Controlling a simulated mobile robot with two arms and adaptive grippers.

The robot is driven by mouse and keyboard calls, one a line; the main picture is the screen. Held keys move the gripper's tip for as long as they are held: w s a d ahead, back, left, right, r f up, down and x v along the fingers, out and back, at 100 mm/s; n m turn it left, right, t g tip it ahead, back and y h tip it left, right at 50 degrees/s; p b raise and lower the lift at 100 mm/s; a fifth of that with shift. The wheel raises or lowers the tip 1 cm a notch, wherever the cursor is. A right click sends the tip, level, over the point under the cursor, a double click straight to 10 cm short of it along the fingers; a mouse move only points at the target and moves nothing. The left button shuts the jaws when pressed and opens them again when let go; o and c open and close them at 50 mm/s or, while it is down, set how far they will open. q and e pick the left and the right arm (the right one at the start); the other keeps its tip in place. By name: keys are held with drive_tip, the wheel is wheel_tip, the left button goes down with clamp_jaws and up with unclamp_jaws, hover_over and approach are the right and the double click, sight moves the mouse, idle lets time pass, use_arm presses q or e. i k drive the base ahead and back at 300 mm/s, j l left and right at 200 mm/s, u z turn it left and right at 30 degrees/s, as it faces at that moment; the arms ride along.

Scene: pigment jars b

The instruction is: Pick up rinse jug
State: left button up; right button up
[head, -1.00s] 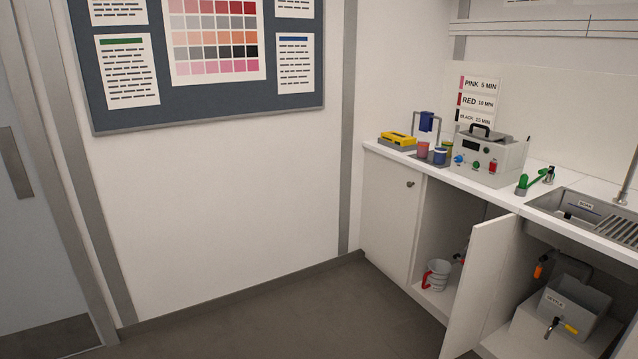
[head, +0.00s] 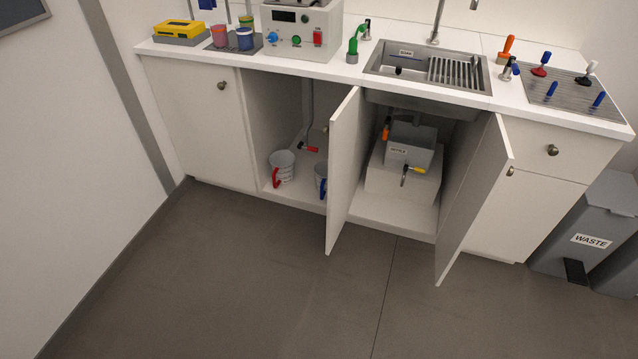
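Two jugs stand upright on the floor of the open cupboard under the counter. One is a pale grey jug with a red handle (head: 283,167). The other is a grey jug with a blue handle (head: 320,177), partly hidden behind the left open door. I cannot read any label that tells which is the rinse jug. Neither of my grippers is in the head view.
The left cupboard door (head: 343,170) and right cupboard door (head: 474,198) stand open, jutting into the room. A grey box (head: 412,152) sits on a white block under the sink (head: 428,68). A waste bin (head: 590,232) stands at the right. The floor (head: 240,275) in front is clear.

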sight(320, 169)
drive_tip(key=i+j+z, duration=0.15)
drive_tip(key=i+j, duration=1.1)
drive_tip(key=i, duration=0.15)
